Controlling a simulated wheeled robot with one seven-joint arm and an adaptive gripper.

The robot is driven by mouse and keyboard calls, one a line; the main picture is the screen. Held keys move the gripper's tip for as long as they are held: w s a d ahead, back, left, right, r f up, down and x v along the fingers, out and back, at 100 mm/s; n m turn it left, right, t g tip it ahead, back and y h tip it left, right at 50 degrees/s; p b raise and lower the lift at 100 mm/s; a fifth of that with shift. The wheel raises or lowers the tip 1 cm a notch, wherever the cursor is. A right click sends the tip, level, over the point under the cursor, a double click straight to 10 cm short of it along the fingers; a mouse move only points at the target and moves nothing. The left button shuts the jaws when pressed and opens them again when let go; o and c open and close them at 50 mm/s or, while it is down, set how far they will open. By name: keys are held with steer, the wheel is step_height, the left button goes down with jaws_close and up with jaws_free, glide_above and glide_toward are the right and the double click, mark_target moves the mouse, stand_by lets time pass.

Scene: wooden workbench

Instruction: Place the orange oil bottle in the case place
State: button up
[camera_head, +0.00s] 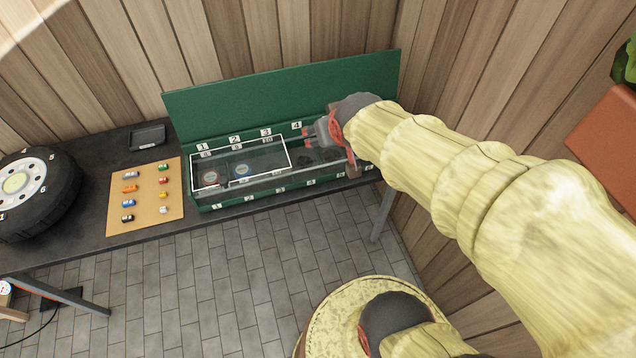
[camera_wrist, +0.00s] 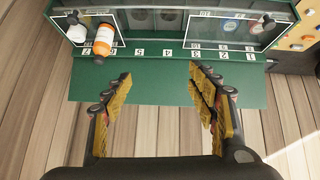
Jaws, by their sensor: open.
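The orange oil bottle (camera_wrist: 103,40) is at the left end of the green case in the wrist view, near the labels 6 and 7. I cannot tell whether it stands or leans. It cannot be made out in the head view, where my arm covers that end. The open green case (camera_head: 222,204) lies on the bench with its lid (camera_head: 280,90) raised and numbered places inside; its rim (camera_wrist: 165,42) crosses the wrist view. My gripper (camera_wrist: 160,75) is open and empty, its fingers apart over the lid side; in the head view it is above the case's right part (camera_head: 318,137).
A white bottle (camera_wrist: 77,33) is beside the orange one. Round tins, one with a blue label (camera_head: 241,169), sit in the case's left part. A board with toy cars (camera_head: 147,205), a black tray (camera_head: 147,138) and a wheel (camera_head: 45,205) are farther left. Wooden walls close in behind.

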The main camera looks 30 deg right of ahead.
steer(key=s+a+r+n+g+y, duration=0.2)
steer(key=s+a+r, duration=0.1)
steer(key=s+a, duration=0.8)
steer(key=s, duration=0.3)
steer(key=shift+s+a+r+y, duration=0.2)
steer(key=shift+r+y, duration=0.1)
steer(key=shift+r, duration=0.1)
steer(key=shift+f, duration=0.1)
steer(key=shift+f+b, duration=0.8)
steer(key=shift+b, duration=0.1)
steer(key=shift+w, duration=0.1)
